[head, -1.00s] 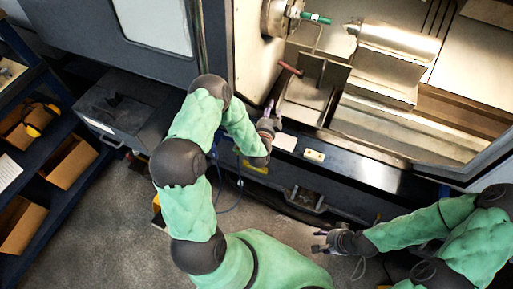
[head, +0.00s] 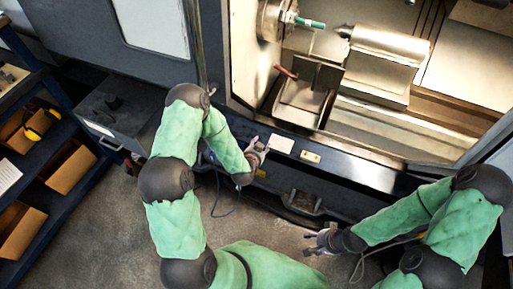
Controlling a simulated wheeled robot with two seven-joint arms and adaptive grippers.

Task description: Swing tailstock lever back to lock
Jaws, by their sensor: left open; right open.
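The tailstock (head: 383,60) is a pale metal block inside the lathe, its pointed centre facing left towards the chuck (head: 269,18). A green workpiece (head: 309,23) sticks out of the chuck. A lever with a red-brown grip (head: 286,72) lies left of the tailstock, beside a dark open box-like part; I cannot tell what it is fixed to. My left gripper (head: 258,145) is open and empty at the machine's front edge, below and apart from the red-brown grip. My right gripper (head: 308,241) is open and empty over the floor in front of the machine.
A front sill (head: 350,167) carrying a white plate (head: 279,144) runs below the lathe opening. A door panel (head: 110,35) stands at the left. Shelving (head: 60,218) with cardboard bins and yellow ear defenders (head: 40,124) is at far left.

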